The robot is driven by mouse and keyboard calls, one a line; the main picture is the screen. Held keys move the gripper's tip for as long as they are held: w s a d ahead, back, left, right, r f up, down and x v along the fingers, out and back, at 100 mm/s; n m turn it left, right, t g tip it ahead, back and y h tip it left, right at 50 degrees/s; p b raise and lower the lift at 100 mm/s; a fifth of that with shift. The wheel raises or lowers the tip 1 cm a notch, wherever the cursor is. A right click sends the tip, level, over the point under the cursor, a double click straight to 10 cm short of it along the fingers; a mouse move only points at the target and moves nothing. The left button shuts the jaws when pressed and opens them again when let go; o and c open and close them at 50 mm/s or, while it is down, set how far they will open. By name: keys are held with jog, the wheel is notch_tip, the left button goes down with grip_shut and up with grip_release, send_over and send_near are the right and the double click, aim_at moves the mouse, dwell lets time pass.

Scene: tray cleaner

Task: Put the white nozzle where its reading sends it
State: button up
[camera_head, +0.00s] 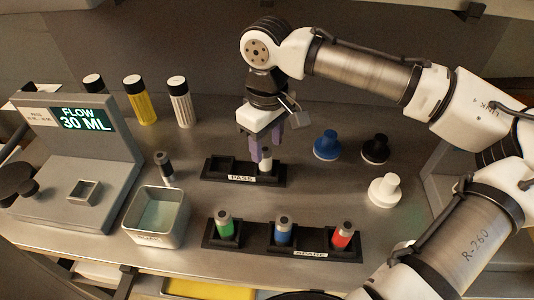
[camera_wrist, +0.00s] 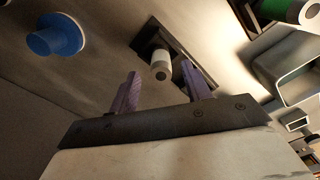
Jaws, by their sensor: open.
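The white nozzle (camera_head: 265,160), a white cylinder with a dark grey tip, stands upright in the right slot of the black rack labelled PASS (camera_head: 215,178); the left slot looks empty. It also shows in the wrist view (camera_wrist: 160,66), between the two purple fingers. My gripper (camera_head: 265,150) is open and points down at the nozzle, with a finger on each side; I cannot tell whether they touch it. The meter (camera_head: 90,155) at the left reads FLOW 30 ML. A small label beside the display begins with PASS; its range is too small to read surely.
The SPARE rack (camera_head: 270,244) in front holds green, blue and red nozzles. A square metal tub of liquid (camera_head: 182,233) stands left of it. A dark grey cylinder (camera_head: 164,166) stands behind the tub. Blue (camera_head: 326,146), black (camera_head: 374,148) and white (camera_head: 385,190) knobbed pieces stand right; several bottles stand behind.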

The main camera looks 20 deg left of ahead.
aim_at(266, 150)
notch_tip(266, 150, up, 8)
jog(key=shift+f, duration=0.1)
dwell(0.4)
